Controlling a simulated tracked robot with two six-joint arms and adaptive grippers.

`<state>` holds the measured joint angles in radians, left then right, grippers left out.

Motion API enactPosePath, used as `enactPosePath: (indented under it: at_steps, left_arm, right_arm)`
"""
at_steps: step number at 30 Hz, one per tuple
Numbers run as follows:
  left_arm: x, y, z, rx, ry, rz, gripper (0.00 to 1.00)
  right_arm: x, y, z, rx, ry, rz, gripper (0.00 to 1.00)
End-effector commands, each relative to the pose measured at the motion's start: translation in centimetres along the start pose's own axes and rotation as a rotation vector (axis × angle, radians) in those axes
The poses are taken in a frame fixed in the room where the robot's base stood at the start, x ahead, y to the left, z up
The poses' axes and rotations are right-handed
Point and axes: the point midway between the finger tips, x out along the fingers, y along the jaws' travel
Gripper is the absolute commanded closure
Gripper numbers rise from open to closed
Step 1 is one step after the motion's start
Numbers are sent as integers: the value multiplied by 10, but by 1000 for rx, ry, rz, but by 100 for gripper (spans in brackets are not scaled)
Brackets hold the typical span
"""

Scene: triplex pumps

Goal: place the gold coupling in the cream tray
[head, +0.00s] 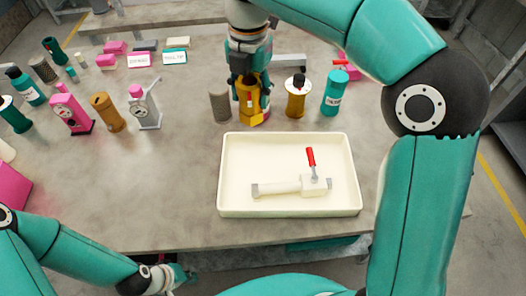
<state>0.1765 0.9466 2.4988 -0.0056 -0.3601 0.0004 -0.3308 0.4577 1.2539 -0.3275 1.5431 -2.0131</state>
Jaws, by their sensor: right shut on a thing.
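The cream tray (228,175) lies on the table in front of me, with a white valve piece with a red lever (290,187) inside it. My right gripper (252,108) points down just behind the tray, shut on the gold coupling (246,92), which its fingers partly hide. I cannot tell whether the coupling touches the table. My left gripper (184,276) is low at the table's front edge, away from the tray; its fingers are too small and unclear to show their opening.
A grey mesh cylinder (220,106) stands close left of the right gripper. Pink, brown and grey items (108,112) stand at left. The table left of the tray is clear.

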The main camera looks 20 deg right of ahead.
Motion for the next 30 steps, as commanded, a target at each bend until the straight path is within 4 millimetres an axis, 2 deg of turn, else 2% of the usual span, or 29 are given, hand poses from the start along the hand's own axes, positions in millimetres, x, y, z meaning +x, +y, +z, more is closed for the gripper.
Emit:
enactPosePath:
  at_steps: [1, 3, 12, 15, 22, 30]
  left_arm:
    - [5, -2, 0, 0, 0, 0, 100]
    - [9, -3, 0, 0, 0, 0, 100]
    - [17, -6, 0, 0, 0, 0, 100]
    - [18, -7, 0, 0, 0, 0, 100]
    - [20, -7, 0, 0, 0, 0, 100]
    - [22, -8, 0, 0, 0, 0, 100]
  right_arm:
    - [16, 0, -1, -1, 2, -4, 100]
    - [35, 0, -1, -1, 2, -4, 100]
    - [108, 2, -1, -2, 2, -4, 100]
    - [122, 2, -1, -3, 1, -1, 100]
    - [138, 3, -1, -4, 1, -2, 100]
    - [172, 3, -1, -4, 0, -1, 100]
